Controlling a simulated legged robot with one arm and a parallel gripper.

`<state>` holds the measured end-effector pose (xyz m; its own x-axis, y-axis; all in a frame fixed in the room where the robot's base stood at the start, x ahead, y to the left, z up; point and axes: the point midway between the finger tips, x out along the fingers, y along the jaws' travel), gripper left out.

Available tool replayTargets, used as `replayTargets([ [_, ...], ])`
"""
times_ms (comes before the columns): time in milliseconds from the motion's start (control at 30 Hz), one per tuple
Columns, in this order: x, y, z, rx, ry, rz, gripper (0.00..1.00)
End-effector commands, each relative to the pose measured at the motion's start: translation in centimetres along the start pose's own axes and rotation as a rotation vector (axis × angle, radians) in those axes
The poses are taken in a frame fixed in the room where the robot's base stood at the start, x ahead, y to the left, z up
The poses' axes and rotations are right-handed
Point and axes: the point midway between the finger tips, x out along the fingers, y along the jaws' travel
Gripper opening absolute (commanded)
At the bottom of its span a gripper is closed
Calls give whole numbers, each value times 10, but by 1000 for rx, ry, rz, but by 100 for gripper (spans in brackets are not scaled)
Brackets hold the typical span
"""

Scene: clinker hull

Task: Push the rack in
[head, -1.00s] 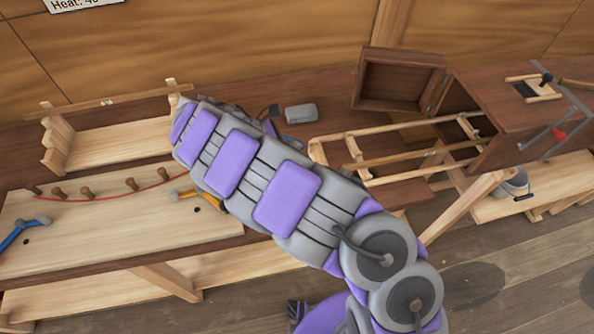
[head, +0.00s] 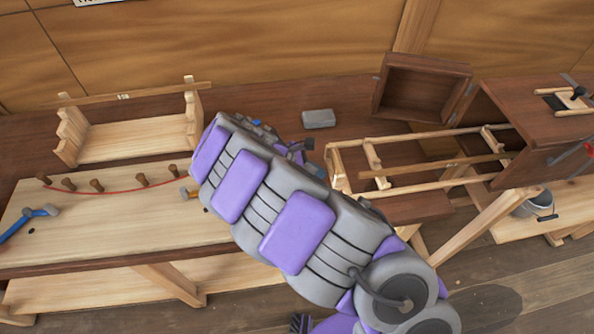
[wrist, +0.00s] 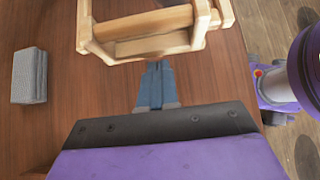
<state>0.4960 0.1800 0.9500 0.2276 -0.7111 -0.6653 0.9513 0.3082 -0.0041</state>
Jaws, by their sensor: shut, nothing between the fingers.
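The rack (head: 452,134) is a pale wooden frame with long rails. In the head view it sticks out to the left from the open mouth of a dark brown wooden box (head: 545,115), whose door (head: 424,88) stands open. In the wrist view the rack's near end (wrist: 150,48) lies straight ahead of my gripper (wrist: 156,84). My gripper's blue fingers are shut and empty, with their tips close to the end bar; I cannot tell whether they touch it. In the head view my arm hides most of the gripper.
A grey block (head: 319,119) lies on the bench behind my gripper, and also shows in the wrist view (wrist: 30,75). A pale stand (head: 135,135) and a board (head: 110,222) with pegs and a blue hammer are at left. A bucket (head: 533,203) stands at right.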

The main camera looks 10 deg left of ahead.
Motion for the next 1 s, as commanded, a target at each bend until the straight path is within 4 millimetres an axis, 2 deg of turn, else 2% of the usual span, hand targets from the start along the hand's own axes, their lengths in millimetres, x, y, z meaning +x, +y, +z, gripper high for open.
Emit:
replayTargets([
  [33,7,-1,6,4,0,-1,0],
  [167,13,0,12,2,-1,0,0],
  [467,10,3,8,-4,-11,-1,0],
  [667,13,2,12,-2,-7,-1,0],
  [867,28,-1,31,0,-3,-4,0],
  [1000,48,-2,52,-1,-7,-11,0],
])
